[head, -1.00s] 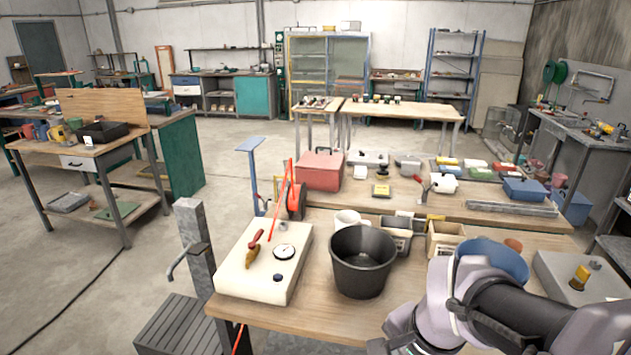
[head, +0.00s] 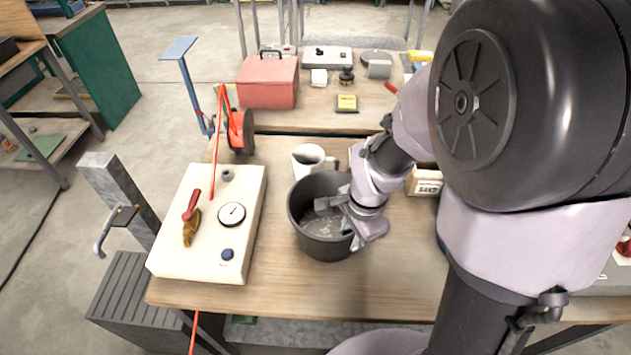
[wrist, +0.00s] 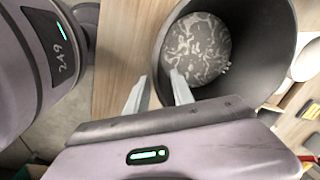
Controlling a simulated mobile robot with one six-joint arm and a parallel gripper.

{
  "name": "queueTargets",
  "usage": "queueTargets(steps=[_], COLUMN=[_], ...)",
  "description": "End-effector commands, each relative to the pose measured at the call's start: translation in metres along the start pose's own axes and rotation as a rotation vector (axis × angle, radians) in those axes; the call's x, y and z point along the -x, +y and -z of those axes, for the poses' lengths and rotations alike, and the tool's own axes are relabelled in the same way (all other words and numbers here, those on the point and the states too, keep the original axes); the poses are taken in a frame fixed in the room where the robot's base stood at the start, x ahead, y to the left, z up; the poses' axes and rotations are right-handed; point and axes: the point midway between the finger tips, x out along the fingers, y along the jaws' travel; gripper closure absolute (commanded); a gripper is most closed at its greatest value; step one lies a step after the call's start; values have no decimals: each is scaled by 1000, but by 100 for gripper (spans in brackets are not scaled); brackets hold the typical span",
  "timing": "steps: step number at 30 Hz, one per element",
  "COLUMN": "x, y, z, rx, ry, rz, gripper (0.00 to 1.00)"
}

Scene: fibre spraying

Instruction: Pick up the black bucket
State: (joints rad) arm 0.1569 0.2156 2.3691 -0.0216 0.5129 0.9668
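The black bucket (head: 312,238) stands upright on the wooden bench, right of the white control box. In the wrist view, the bucket (wrist: 262,50) shows its open mouth and a grey, pale-streaked bottom. My gripper (head: 345,222) is at the bucket's right rim in the head view. In the wrist view, my gripper (wrist: 158,90) is open with a gap between its two fingers. One finger is over the inside of the bucket and the other is outside, with the wall between them. I cannot tell whether either finger touches the wall.
A white control box (head: 240,200) with a gauge stands left of the bucket. A small box (head: 426,182) is to the right, partly hidden by my arm. The bench front (head: 290,290) is clear.

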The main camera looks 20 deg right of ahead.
Motion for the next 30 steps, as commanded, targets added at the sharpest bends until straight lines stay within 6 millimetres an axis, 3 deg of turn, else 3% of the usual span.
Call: queueTargets(steps=[5, 12, 18, 22, 30], x=[-18, -61, -59, -59, -59], y=[0, -2, -3, -3, -3], z=[0, 0, 1, 1, 1], rx=[0, 1, 1, 1, 1], ry=[0, 0, 1, 0, 0], rz=[-1, 0, 1, 1, 1], gripper=[71, 71, 73, 99, 100])
